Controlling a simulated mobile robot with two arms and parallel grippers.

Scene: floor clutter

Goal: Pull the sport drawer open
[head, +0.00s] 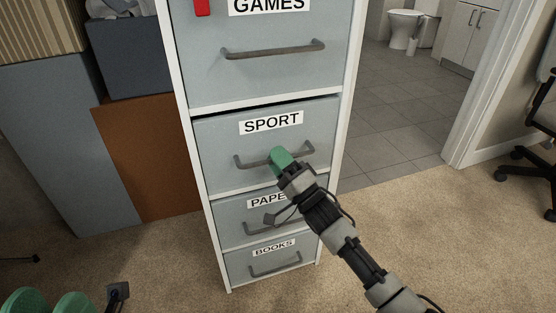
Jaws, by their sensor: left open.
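The sport drawer (215,145) is the second from the top in a grey-blue cabinet with a white frame, and it carries a SPORT label (271,123). A dark gap shows along its top edge. Its grey bar handle (249,163) runs across the front. My right gripper (283,160) is at the middle of this handle, its green fingertips closed around the bar; the far finger is mostly hidden.
The games drawer (270,80) is above; the paper drawer (232,222) and books drawer (240,266) are below, partly behind my right arm. Boxes (150,150) stand left of the cabinet. A doorway and an office chair (540,125) are at right.

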